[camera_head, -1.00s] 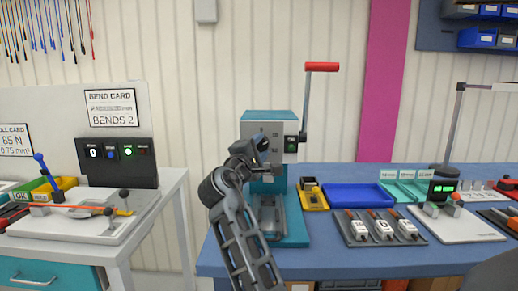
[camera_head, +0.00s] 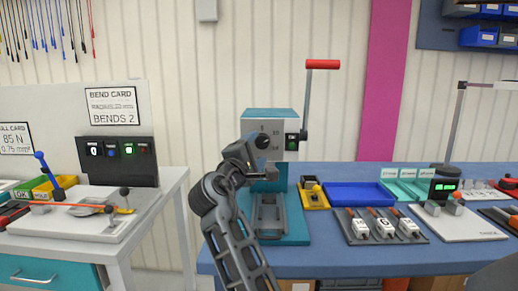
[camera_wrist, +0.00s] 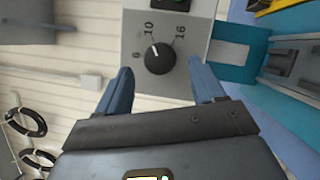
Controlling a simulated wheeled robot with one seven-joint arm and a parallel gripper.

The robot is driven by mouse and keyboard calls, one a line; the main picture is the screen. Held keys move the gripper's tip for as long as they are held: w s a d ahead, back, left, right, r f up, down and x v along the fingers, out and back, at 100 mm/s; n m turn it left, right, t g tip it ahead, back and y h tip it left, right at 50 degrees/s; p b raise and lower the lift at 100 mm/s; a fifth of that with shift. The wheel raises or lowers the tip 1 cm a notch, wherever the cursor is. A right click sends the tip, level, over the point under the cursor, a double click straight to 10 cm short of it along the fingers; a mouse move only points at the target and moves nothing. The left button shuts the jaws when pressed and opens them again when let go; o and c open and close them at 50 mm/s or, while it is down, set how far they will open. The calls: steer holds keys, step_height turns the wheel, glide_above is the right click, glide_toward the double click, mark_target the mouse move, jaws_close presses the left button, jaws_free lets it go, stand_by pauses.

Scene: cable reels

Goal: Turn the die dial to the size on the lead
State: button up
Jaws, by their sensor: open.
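The die dial (camera_wrist: 159,58) is a round black knob on the grey face of the teal press (camera_head: 270,114). Around it in the wrist view are the marks 6, 10 and 16, and its small white pointer seems to face the 10. My gripper (camera_wrist: 162,82) is open, with its two blue fingers apart below the dial in that view and nothing between them. In the head view my gripper (camera_head: 262,164) is in front of the press and covers part of its face. Leads with white tags (camera_head: 383,228) lie in a dark tray; their numbers are too blurred to read surely.
The press has a red-handled lever (camera_head: 322,65) at its right and a green-lit box (camera_head: 292,141). A yellow-black block (camera_head: 312,194) and a blue tray (camera_head: 358,195) stand to the right. The bending bench (camera_head: 90,225) is at the left, across a gap.

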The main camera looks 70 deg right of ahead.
steer(key=shift+s+a+f, duration=0.1)
steer(key=shift+a+f, duration=0.05)
steer(key=shift+a, duration=0.95)
steer(key=shift+a+f, duration=0.15)
steer(key=shift+a, duration=0.95)
steer(key=shift+f, duration=0.1)
